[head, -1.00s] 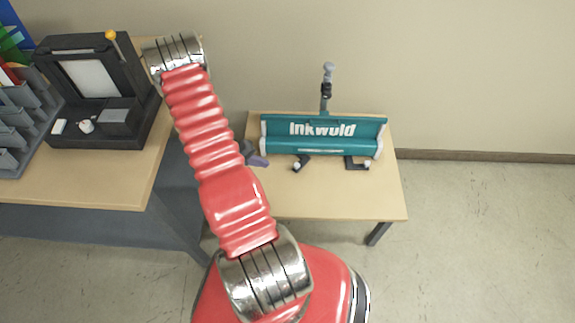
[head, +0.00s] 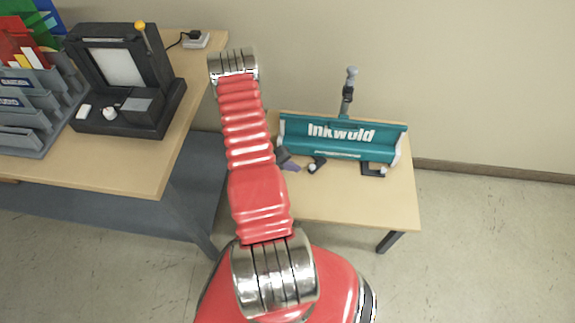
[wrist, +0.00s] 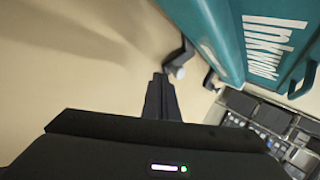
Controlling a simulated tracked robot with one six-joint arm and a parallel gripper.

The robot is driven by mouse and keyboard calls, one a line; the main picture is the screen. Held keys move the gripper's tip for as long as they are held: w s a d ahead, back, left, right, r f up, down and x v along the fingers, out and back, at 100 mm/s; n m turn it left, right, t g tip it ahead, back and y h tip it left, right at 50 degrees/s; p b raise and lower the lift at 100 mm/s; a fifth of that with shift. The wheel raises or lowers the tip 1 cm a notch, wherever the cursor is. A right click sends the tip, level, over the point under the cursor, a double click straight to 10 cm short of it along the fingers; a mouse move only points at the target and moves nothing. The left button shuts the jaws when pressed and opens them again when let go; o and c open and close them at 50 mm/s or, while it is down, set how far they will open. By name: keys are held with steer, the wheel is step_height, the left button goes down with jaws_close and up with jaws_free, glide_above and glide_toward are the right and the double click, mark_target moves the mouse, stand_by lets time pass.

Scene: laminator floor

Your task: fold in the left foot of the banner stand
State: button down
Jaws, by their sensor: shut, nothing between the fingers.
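The banner stand (head: 342,140) is a teal case marked "Inkwold", with a grey post at its back, on the small wooden table. Its left foot (head: 317,163) is dark with a pale tip and sticks out in front of the case. The right foot (head: 373,170) also sticks out. My gripper (head: 290,163) is shut and empty, just left of the left foot, partly hidden by my red arm. In the wrist view, my dark fingertips (wrist: 160,80) are close beside the left foot (wrist: 184,55); I cannot tell whether they touch. The right foot (wrist: 210,80) is farther off.
The small table's front (head: 350,205) is bare. A wall is close behind the stand.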

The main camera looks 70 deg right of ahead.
steer(key=shift+s+d+f, duration=0.15)
steer(key=shift+s+d, duration=0.45)
steer(key=shift+s, duration=0.2)
steer(key=shift+s+d+f, duration=0.15)
steer(key=shift+s+d, duration=0.45)
steer(key=shift+s, duration=0.15)
steer(key=shift+s, duration=0.15)
